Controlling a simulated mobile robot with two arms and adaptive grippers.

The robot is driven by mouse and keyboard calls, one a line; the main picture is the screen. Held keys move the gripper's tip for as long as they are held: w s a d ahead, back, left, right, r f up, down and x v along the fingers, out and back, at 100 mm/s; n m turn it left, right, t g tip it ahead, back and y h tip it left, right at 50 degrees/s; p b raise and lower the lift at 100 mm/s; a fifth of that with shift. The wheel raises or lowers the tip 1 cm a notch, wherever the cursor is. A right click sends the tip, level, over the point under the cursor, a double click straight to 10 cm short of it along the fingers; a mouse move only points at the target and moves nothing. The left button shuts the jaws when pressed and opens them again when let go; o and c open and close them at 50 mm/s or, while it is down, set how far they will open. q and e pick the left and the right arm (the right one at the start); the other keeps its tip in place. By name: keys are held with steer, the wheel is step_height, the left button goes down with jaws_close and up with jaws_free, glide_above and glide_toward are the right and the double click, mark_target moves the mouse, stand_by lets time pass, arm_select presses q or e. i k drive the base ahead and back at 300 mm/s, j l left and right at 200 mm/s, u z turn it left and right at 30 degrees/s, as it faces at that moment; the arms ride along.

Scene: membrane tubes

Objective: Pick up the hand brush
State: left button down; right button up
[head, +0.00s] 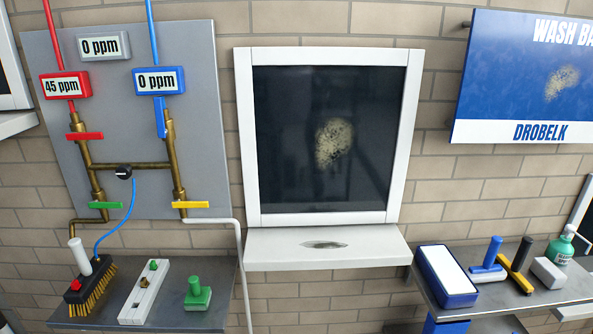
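A brush (91,285) with a black body, yellow bristles, a white upright handle and a red knob stands on the left grey shelf. It is the only thing here with clearly visible bristles. A thin blue hose (132,205) runs from a black knob on the pipes down to it.
Beside the brush lie a white bar (145,291) with coloured knobs and a green handled block (198,294). The right shelf (470,318) holds a blue-and-white box (446,276), blue (488,262) and black-yellow (517,266) handled tools, a pale block (549,273) and a green bottle (560,247).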

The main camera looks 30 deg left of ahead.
mark_target(94, 272)
steer(key=u, duration=2.4)
